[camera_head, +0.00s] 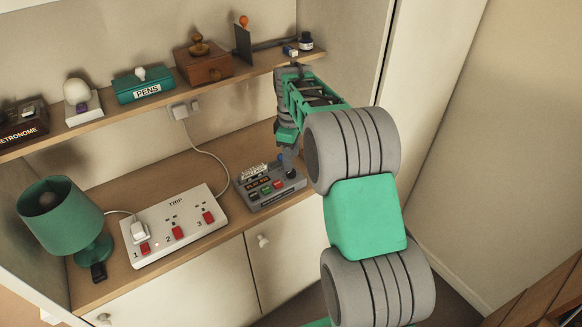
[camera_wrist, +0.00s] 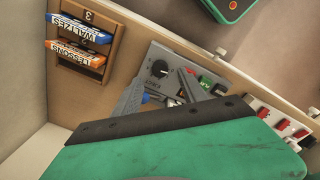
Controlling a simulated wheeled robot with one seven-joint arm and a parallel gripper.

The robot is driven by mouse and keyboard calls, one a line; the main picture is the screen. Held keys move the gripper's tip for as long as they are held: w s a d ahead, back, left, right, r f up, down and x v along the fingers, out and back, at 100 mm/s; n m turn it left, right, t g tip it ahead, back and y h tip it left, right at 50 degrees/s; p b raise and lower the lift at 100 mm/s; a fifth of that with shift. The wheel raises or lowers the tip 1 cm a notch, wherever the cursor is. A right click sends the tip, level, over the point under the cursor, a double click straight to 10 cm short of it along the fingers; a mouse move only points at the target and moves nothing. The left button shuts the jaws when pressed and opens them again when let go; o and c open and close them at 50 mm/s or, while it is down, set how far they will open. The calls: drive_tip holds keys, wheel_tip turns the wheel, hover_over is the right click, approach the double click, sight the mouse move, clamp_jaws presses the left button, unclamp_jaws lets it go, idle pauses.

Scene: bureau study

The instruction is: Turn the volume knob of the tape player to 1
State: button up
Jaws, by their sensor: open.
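The grey tape player (camera_head: 272,201) sits on the desk top in the head view, with coloured buttons on its front. It also shows in the wrist view (camera_wrist: 165,54), where its round black volume knob (camera_wrist: 159,69) is visible. The knob's setting is too small to read. My gripper (camera_head: 290,172) points down over the right end of the player and hides the knob in the head view. In the wrist view my gripper (camera_wrist: 161,76) is open, its two fingers on either side of the knob. I cannot tell whether either finger touches it.
A white power strip (camera_head: 188,245) and a green lamp (camera_head: 62,215) stand left of the player. A shelf (camera_head: 150,108) with several objects runs above. A rack with tapes marked WALTZES (camera_wrist: 79,28) and LESSONS (camera_wrist: 75,53) is beside the player in the wrist view.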

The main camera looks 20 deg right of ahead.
sight(291, 174)
wheel_tip(291, 174, down, 6)
drive_tip(key=shift+w+r+p, duration=0.1)
drive_tip(key=shift+r+p, duration=0.15)
drive_tip(key=shift+p, duration=0.3)
clamp_jaws()
